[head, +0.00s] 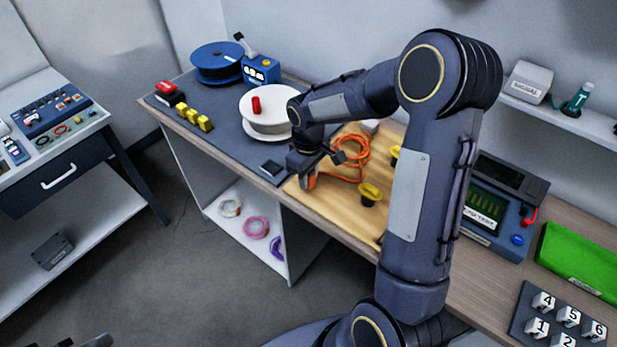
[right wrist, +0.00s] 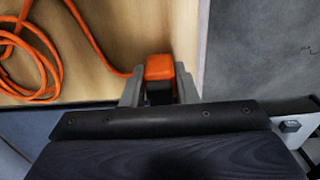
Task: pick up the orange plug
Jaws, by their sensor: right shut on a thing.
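The orange plug (right wrist: 159,68) sits between the two fingers of my right gripper (right wrist: 160,88) in the right wrist view, and the gripper is shut on it. An orange cable (right wrist: 55,62) runs from the plug to a loose coil on the wooden board. In the head view my right gripper (head: 312,172) is low over the front left part of the board, with a bit of the orange plug (head: 311,181) showing below it. The coil (head: 352,150) lies just to its right. Whether the plug touches the board is hard to tell. My left gripper does not clearly show.
The wooden board (head: 335,205) carries a yellow-topped piece (head: 370,193) right of the gripper. A white round turntable (head: 265,110) with a red piece, yellow blocks (head: 194,117) and a blue reel (head: 217,62) are at the left. A green mat (head: 580,262) lies far right.

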